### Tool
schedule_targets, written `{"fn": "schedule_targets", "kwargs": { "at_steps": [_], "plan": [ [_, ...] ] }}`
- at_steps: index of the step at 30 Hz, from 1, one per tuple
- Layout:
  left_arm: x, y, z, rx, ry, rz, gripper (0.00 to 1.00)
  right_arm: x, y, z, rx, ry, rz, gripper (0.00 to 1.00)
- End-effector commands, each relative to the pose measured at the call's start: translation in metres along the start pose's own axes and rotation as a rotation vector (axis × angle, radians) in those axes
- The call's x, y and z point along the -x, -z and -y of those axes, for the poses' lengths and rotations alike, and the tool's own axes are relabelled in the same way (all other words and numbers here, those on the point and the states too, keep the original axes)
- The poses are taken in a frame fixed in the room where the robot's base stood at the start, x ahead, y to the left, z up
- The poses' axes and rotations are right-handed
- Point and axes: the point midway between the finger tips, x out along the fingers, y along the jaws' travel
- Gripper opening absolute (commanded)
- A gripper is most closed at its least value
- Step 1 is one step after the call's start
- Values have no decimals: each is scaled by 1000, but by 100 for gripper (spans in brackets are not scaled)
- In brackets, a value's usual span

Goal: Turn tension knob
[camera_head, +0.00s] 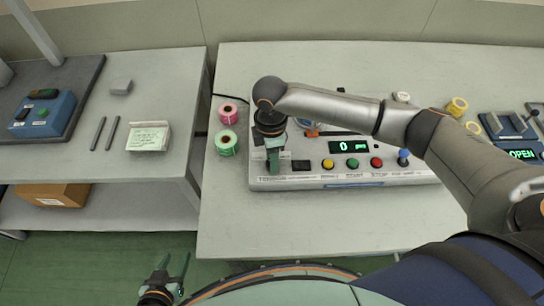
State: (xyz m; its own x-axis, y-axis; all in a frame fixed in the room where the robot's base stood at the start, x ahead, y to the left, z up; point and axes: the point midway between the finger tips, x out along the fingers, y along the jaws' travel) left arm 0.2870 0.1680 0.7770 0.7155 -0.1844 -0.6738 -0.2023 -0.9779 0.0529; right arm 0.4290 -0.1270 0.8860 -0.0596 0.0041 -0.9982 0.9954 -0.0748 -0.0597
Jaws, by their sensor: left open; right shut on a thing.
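The rewinder (222,182) is not where my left gripper is; that gripper (172,266) is open and empty, low at the bottom left beyond the table's front edge. The web rewinder's control box (370,179) stands on the right-hand table, with a green-lit display (350,147) reading 0. My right gripper (275,164) reaches down onto the left end of the box, just above the TENSION label. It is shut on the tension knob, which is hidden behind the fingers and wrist.
Pink (228,113) and green (227,143) rolls stand left of the box. Yellow (328,163), green (352,163) and red (376,162) buttons and a blue knob (403,157) line its front. A device reading OPEN (522,154) is at right. The table front is clear.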

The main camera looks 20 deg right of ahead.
Motion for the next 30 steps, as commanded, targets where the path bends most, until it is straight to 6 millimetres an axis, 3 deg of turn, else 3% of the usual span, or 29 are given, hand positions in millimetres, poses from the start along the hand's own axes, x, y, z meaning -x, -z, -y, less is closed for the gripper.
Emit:
{"fn": "schedule_targets", "kwargs": {
  "at_steps": [11,12,18,20,30],
  "plan": [
    [0,0,0,0,0,1,50,2,1,-1,9,-3,-2,0],
    [0,0,0,0,0,1,50,2,1,-1,8,-3,-2,43],
    [0,0,0,0,0,1,50,1,1,0,7,-2,-1,66],
    [0,0,0,0,0,1,50,1,1,0,7,-2,-1,71],
    [0,-1,0,0,0,1,50,7,0,-1,6,-2,-1,71]
  ]
}}
